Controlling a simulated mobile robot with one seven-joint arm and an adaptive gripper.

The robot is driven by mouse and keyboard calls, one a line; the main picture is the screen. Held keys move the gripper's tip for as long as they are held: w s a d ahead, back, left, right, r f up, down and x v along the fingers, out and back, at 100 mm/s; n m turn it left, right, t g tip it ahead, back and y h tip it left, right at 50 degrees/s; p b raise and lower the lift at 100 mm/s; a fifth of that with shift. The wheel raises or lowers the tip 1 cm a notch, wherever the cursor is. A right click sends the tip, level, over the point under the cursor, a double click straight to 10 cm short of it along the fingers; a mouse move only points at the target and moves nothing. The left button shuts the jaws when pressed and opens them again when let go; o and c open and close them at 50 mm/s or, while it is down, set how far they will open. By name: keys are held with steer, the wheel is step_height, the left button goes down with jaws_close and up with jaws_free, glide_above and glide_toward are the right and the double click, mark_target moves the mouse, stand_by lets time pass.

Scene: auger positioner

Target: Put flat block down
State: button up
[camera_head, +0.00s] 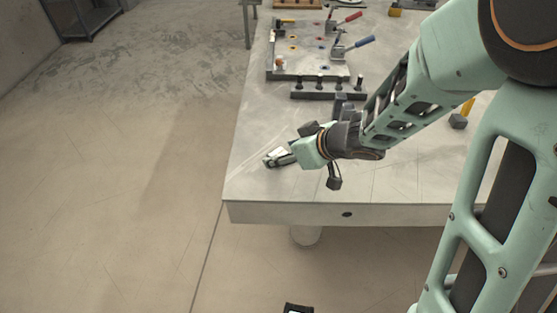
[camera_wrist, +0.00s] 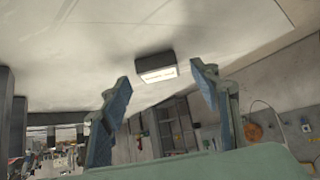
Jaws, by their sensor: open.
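The flat block (camera_wrist: 155,69) shows in the wrist view as a small dark slab with a bright, pale face. It appears to rest on the pale table surface, which fills the top of that view. My gripper (camera_wrist: 160,75) is open, with one finger on each side of the block in the picture. Gaps show between the block and both fingertips. In the head view my gripper (camera_head: 278,158) is low over the near left part of the table (camera_head: 258,188), pointing left. The block is hard to make out there beside the fingertips.
A fixture plate (camera_head: 300,66) with red- and blue-handled clamps stands farther back on the table. A dark rail with several pegs (camera_head: 328,91) lies in front of it. A small dark block (camera_head: 458,121) sits right of my arm. The table's near edge is close to my gripper.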

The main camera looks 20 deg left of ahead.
steer(key=shift+w+a+f, duration=0.25)
steer(key=shift+a+f, duration=0.15)
steer(key=shift+f, duration=0.1)
steer(key=shift+r, duration=0.1)
steer(key=shift+c, duration=0.4)
steer(key=c, duration=1.3)
jaws_close()
steer(key=shift+r, duration=0.15)
